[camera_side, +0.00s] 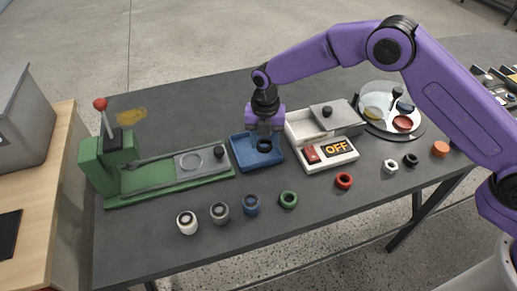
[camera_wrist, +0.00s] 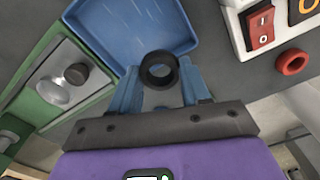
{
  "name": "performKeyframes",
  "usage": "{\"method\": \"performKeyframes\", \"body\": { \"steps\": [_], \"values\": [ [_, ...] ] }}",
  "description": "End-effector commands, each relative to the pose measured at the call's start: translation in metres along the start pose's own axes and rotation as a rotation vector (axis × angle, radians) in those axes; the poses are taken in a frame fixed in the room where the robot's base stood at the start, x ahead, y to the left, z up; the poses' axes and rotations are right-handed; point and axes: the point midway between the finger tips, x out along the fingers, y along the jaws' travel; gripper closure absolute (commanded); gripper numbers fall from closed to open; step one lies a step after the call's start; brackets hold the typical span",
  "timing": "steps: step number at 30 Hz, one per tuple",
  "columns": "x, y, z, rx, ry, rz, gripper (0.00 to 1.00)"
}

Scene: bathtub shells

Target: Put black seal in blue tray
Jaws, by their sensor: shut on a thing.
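The blue tray (camera_side: 243,157) sits on the dark table between the green press and the white box. It also shows in the wrist view (camera_wrist: 120,30), beyond my fingers. My gripper (camera_side: 264,138) points down over the tray. In the wrist view my gripper (camera_wrist: 160,80) is shut on the black seal (camera_wrist: 159,60), a black ring held between the two fingertips. In the side view the black seal (camera_side: 264,147) shows below the fingers, over the tray's right part. Whether it touches the tray floor, I cannot tell. Nothing else shows in the tray.
A green press (camera_side: 108,158) with a red-knobbed lever stands left. A white box (camera_side: 320,140) with a red switch and an OFF sign adjoins the tray's right. A red ring (camera_side: 344,181), green ring (camera_side: 288,199) and several other rings lie along the front. A round dish (camera_side: 392,118) stands right.

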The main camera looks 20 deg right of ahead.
Motion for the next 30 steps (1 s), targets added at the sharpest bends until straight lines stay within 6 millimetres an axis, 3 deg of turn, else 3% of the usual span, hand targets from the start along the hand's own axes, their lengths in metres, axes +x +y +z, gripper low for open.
{"method": "performKeyframes", "body": {
  "steps": [3,14,21,30],
  "values": [
    [0.013,0.009,0.005,-0.001,0.000,0.000,0.87],
    [0.025,0.017,0.011,-0.001,-0.001,0.001,0.87],
    [0.054,0.017,0.011,0.000,0.000,-0.001,0.87],
    [0.056,0.017,0.011,0.000,0.000,0.000,0.87]
  ]
}}
